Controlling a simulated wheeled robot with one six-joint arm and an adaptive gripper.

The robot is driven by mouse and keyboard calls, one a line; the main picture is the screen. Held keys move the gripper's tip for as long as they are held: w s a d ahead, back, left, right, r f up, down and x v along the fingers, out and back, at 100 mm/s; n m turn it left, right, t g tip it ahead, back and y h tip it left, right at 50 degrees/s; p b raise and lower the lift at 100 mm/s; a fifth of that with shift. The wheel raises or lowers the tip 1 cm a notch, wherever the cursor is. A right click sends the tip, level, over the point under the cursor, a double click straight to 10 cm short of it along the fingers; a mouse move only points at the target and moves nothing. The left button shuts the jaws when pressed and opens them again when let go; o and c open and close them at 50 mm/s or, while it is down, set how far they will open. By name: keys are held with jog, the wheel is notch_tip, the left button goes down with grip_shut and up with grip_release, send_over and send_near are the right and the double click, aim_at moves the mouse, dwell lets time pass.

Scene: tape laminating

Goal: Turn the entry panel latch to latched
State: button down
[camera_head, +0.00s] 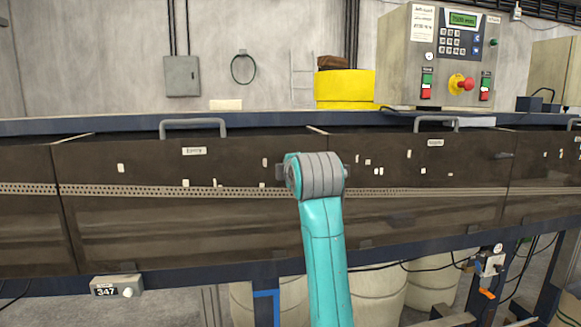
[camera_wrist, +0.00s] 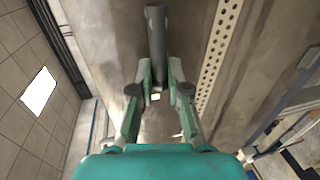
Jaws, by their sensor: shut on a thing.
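The entry panel (camera_head: 120,222) is a dark translucent panel with a small "Entry" label and a grey handle (camera_head: 193,122) on its top edge. My teal arm stands in front of its right end in the head view and hides my fingers there. In the wrist view my gripper (camera_wrist: 158,70) has its two fingers closed on either side of a grey bar, which looks like the latch (camera_wrist: 155,30). The bar runs roughly along the line of the perforated strip (camera_wrist: 218,50). I cannot tell from these views whether the latch is turned to latched.
A second dark panel (camera_head: 430,215) with its own handle (camera_head: 437,122) adjoins on the right. A control box (camera_head: 440,55) with a red knob and a yellow block (camera_head: 345,87) stand behind. A box reading 347 (camera_head: 117,287) hangs below the entry panel.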

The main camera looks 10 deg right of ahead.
jog(key=shift+f, duration=0.1)
dwell(0.3)
jog(key=c, duration=1.1)
grip_release()
jog(key=shift+c, duration=0.2)
jog(key=shift+s, duration=0.1)
jog(key=s+r, duration=0.2)
jog(key=s, duration=0.9)
jog(key=shift+s+r, duration=0.2)
jog(key=shift+s, duration=0.1)
